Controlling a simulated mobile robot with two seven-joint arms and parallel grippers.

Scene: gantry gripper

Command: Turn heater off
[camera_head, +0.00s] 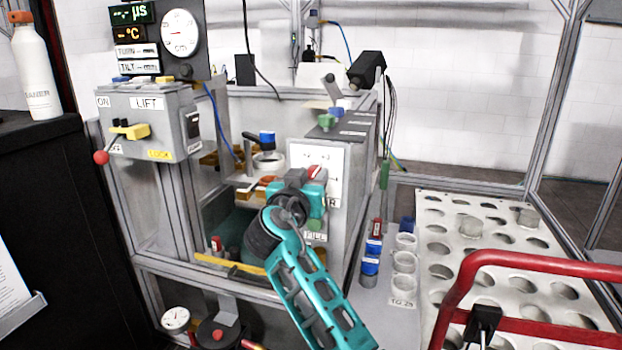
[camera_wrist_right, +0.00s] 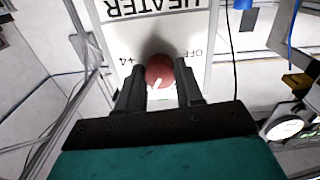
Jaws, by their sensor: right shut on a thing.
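The heater panel (camera_wrist_right: 158,20) is a white plate with an upside-down HEATER label in the right wrist view. Its round red knob (camera_wrist_right: 159,69) has a white pointer mark toward the lower left. An OFF mark sits to the knob's upper right and a +4 mark to its left. My right gripper (camera_wrist_right: 158,78) is shut on the knob, one finger on each side. In the head view, the teal right arm reaches up to the white panel (camera_head: 318,160), and the red knob (camera_head: 315,172) shows beside the gripper (camera_head: 305,182). My left gripper is not in view.
A grey LIFT box (camera_head: 150,120) with a red-ended lever is at the left. A perforated tray (camera_head: 450,215) with round holes is at the right, behind a red tubular rail (camera_head: 530,263). Blue-topped vials (camera_head: 370,265) stand near the panel. Dark cables hang behind it.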

